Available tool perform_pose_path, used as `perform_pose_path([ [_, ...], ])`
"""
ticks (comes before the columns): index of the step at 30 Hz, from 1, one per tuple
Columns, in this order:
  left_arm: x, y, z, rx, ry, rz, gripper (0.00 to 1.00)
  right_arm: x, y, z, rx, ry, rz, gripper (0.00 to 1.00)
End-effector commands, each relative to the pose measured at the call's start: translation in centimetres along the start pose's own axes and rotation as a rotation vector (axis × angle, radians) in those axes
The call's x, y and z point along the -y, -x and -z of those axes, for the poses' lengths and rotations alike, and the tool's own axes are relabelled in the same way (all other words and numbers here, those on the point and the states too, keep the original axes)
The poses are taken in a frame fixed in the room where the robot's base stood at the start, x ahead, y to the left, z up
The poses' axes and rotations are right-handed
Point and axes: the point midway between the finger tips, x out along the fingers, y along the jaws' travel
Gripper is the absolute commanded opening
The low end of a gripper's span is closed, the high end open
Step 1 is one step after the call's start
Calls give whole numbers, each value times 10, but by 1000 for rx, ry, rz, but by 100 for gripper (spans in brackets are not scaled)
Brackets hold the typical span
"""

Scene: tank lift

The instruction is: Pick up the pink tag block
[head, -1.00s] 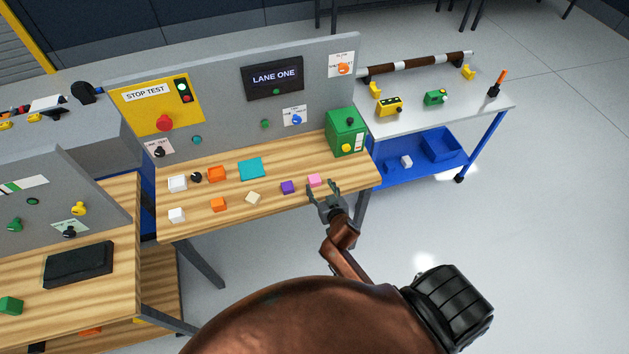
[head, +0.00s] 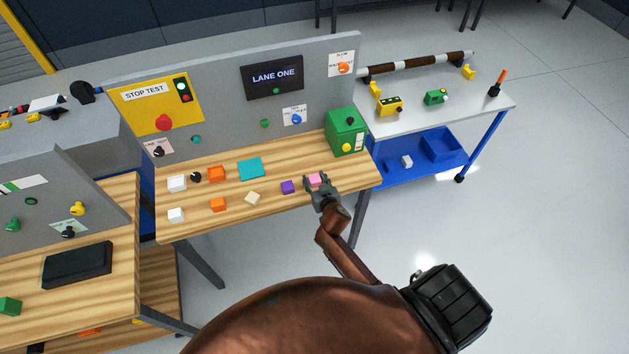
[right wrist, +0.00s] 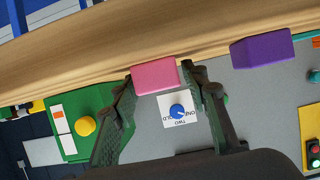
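The pink tag block (head: 314,179) sits near the front edge of the wooden bench (head: 270,206), at its right part. My right gripper (head: 319,182) is at the block, with one finger on each side of it. In the right wrist view the pink block (right wrist: 155,75) shows between the tips of my open fingers (right wrist: 158,77). The left finger looks close to the block; a small gap shows at the right finger. I cannot tell whether either touches. My left gripper is not in view.
A purple block (head: 287,187) stands just left of the pink one, outside the fingers. A green box (head: 346,131) stands behind to the right. Several white, orange and other blocks lie further left, with a teal plate (head: 251,168). A grey panel (head: 222,110) closes the bench's back.

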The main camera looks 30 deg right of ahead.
Motion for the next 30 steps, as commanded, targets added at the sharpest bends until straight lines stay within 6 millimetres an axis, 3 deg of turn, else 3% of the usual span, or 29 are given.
perform_pose_path([
  [14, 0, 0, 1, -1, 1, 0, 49, 0, 0, 0, 0, 0, 0, 7],
  [23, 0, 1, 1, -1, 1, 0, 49, 0, 1, 3, -1, 0, 0, 7],
  [30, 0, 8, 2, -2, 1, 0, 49, 1, 12, 30, -5, 0, 2, 7],
])
